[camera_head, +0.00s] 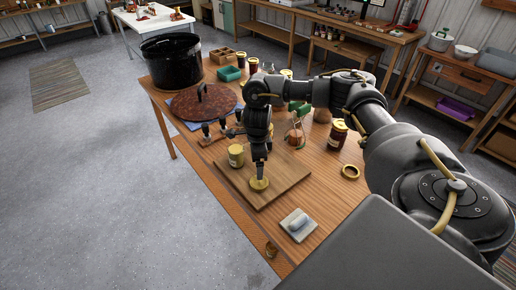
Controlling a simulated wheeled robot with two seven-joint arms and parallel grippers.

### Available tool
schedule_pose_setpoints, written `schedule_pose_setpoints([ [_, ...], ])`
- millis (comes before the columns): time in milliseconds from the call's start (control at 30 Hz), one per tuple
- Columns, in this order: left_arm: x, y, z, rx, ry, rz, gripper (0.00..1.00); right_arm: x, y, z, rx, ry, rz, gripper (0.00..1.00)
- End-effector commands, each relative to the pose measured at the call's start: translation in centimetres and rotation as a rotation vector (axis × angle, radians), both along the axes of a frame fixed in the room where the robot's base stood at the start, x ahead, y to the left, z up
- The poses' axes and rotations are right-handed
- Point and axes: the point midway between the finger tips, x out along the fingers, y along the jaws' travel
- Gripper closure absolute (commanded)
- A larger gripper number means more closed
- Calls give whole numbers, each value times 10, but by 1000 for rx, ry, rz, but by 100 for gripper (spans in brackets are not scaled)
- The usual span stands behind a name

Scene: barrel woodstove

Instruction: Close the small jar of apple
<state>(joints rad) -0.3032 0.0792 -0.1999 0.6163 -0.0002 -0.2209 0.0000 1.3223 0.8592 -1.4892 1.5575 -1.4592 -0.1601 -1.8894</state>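A small jar with yellowish contents and a pale label (236,157), which looks like the apple jar, stands upright on the wooden board (284,188). Whether its top is open is too small to tell. A round gold lid (258,186) is on or just above the board, in front and to the right of the jar. My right gripper (260,174) points straight down with its fingertips at the middle of this lid. The fingers look close together, but their grip on the lid cannot be made out. My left gripper is out of view.
A gold ring (350,172) and a dark jar with a gold lid (337,136) are to the right. A black pot (171,62) and a reddish-brown round lid (203,102) are at the back left.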

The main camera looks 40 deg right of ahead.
Motion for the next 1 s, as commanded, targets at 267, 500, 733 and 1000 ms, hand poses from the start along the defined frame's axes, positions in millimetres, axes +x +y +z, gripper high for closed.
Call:
schedule_pose_setpoints([
  [267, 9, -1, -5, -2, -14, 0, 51, -1, 1, -40, 1, 3, 0, 8],
  [500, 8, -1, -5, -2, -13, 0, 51, 0, 0, -43, -1, 1, 1, 8],
  [733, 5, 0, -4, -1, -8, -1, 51, -2, 1, -48, 0, 4, 0, 8],
  [1000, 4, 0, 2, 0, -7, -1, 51, -7, 0, -80, 0, 6, 0, 8],
])
